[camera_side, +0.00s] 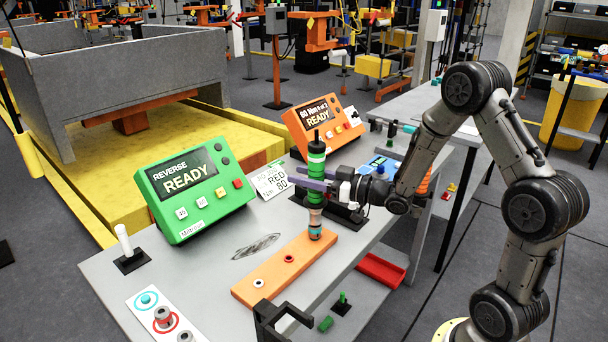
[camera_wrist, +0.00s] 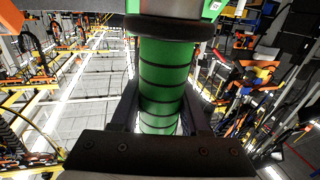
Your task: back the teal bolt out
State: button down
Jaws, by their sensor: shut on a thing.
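My gripper (camera_side: 318,181) is shut around the body of an upright green driver with black bands (camera_side: 316,160). In the wrist view the green driver (camera_wrist: 162,80) stands between my two fingers. The driver's lower end, a brownish socket piece (camera_side: 315,222), is over the far end of the orange bar (camera_side: 268,285) and appears to meet it. The green box (camera_side: 194,188) reads "REVERSE READY".
The bar also has a red-ringed spot (camera_side: 289,259) and a white-ringed spot (camera_side: 258,283). A white strip (camera_side: 138,303) with teal and red rings lies front left. The orange box (camera_side: 325,122) reads "READY". A card (camera_side: 270,180) reads "RED 80". A red tray (camera_side: 381,269) is at right.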

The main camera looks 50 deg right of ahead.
jog(key=shift+r, duration=1.45)
dwell(3.0)
notch_tip(320, 180, up, 8)
dwell(1.3)
jog(key=shift+f, duration=0.1)
